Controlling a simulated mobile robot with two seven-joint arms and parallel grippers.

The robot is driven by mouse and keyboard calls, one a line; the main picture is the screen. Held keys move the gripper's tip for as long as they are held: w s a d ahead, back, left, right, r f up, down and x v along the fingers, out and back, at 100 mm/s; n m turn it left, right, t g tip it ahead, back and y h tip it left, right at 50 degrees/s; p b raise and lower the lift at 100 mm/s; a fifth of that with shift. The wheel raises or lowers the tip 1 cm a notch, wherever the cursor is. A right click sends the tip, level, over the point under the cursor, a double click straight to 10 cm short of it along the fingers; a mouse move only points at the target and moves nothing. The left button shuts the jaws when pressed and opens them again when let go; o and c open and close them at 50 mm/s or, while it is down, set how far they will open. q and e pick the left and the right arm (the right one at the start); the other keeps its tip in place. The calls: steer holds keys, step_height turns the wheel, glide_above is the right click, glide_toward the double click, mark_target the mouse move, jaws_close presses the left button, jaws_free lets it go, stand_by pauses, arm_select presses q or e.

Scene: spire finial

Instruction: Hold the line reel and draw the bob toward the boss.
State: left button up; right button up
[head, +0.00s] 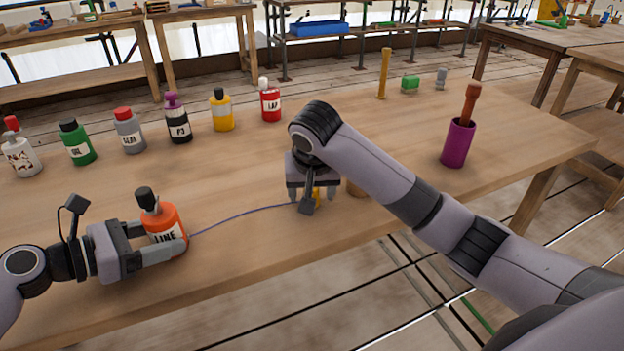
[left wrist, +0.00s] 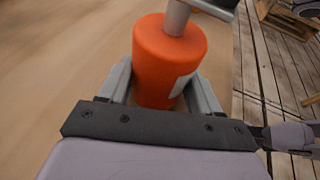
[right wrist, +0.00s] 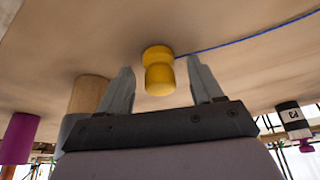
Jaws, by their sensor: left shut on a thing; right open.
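The line reel is an orange bottle (head: 165,228) labelled LINE with a dark cap. It stands on the table, and it also shows in the left wrist view (left wrist: 168,62). My left gripper (head: 178,247) is shut on its body. A thin blue line (head: 245,213) runs from the reel to the yellow bob (right wrist: 158,72). My right gripper (right wrist: 164,82) is open, with one finger either side of the bob; no contact is visible. In the head view the gripper mostly hides the bob. A wooden cylinder (head: 357,188), perhaps the boss, stands just right of this gripper, partly hidden by my right arm.
A row of bottles, among them a green one (head: 76,142), a yellow one (head: 222,110) and a red one (head: 270,101), stands along the back left. A purple cup (head: 457,143) with a brown-handled tool stands at right. The table's front edge is close to both grippers.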

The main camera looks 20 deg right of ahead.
steer(key=v, duration=1.1)
steer(key=shift+r, duration=0.25)
steer(key=shift+s, duration=0.15)
arm_select(q)
steer(key=o, duration=0.9)
